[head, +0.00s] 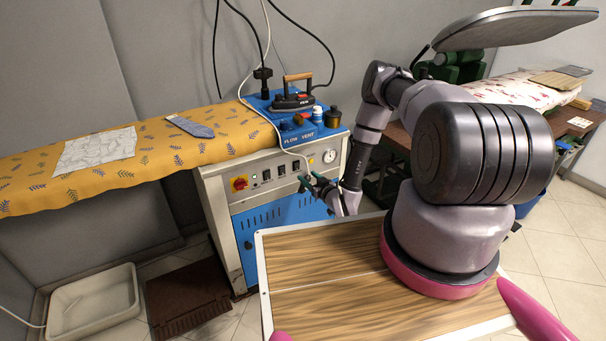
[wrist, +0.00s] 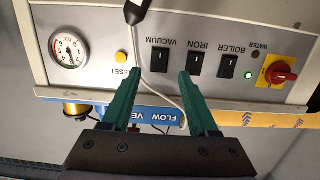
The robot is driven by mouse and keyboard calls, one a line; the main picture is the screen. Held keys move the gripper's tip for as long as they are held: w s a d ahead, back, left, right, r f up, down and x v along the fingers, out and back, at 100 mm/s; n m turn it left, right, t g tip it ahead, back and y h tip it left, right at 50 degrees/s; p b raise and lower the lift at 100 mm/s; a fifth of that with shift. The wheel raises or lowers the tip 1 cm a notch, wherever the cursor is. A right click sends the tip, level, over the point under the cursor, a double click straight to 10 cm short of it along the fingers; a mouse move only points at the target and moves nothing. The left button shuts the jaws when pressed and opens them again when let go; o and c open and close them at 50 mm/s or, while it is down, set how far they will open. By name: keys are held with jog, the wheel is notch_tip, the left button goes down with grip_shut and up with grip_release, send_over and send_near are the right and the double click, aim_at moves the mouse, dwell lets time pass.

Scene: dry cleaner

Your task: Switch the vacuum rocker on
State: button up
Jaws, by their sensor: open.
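The vacuum rocker (wrist: 160,60) is a black switch on the pale control panel, labelled VACUUM. The wrist view shows the panel upside down. In the head view the rocker (head: 281,170) is the rightmost of three switches. My gripper (wrist: 159,84) has green fingers spread apart with nothing between them. In the head view my gripper (head: 307,183) is in front of the panel, to the right of the rocker. I cannot tell which side of the rocker is pressed.
The iron rocker (wrist: 194,63) and boiler rocker (wrist: 228,65) sit beside it, with a lit green lamp (wrist: 248,77) and a red knob (wrist: 281,73). A yellow reset button (wrist: 121,57) and gauge (wrist: 69,50) are on the other side. A pale cord (wrist: 150,88) crosses the panel.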

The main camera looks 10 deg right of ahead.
jog(key=v, duration=0.4)
